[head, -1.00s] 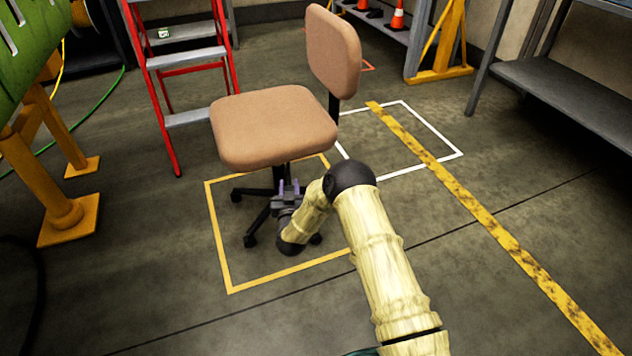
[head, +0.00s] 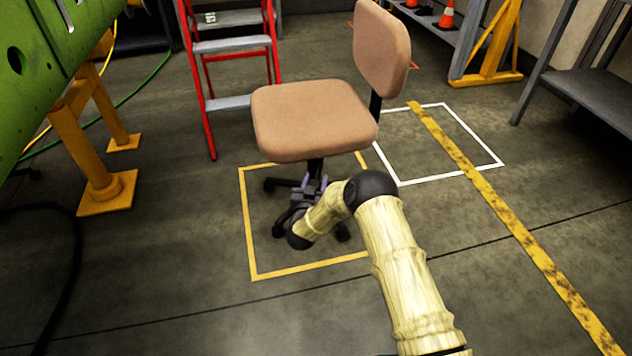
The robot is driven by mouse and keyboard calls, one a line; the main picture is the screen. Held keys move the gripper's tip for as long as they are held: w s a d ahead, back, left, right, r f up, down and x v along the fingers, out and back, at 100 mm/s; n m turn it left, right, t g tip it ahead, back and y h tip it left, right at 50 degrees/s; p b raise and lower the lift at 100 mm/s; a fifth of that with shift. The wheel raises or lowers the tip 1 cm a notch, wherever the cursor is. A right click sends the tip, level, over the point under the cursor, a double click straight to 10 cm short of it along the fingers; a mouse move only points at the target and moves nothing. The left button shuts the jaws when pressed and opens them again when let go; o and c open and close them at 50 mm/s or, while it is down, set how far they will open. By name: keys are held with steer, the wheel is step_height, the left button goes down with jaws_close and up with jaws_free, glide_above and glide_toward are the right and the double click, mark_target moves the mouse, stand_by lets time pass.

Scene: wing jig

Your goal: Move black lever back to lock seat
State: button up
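A tan office chair stands inside a yellow floor outline, with its seat (head: 312,118), backrest (head: 382,48) and black wheeled base (head: 283,184). I cannot make out a black lever; the underside of the seat is hidden from this height. My gripper (head: 313,184) is low, below the seat's front edge and in front of the chair's column and base. Its two purple-grey fingers point up and stand apart, with nothing clearly held between them. Whether they touch the chair I cannot tell.
A red stepladder (head: 232,60) stands behind the chair. A green wing (head: 55,70) on an orange stand (head: 85,150) is at left, with a dark cable on the floor. A grey bench (head: 595,95) is at right. Floor in front and right is clear.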

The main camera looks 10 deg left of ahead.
steer(key=shift+o, duration=0.6)
steer(key=shift+s+p, duration=0.4)
steer(key=shift+s, duration=0.15)
steer(key=s+p, duration=0.6)
steer(key=s, duration=1)
steer(key=shift+s+d, duration=0.2)
steer(key=shift+d, duration=0.25)
steer(key=shift+w, duration=0.1)
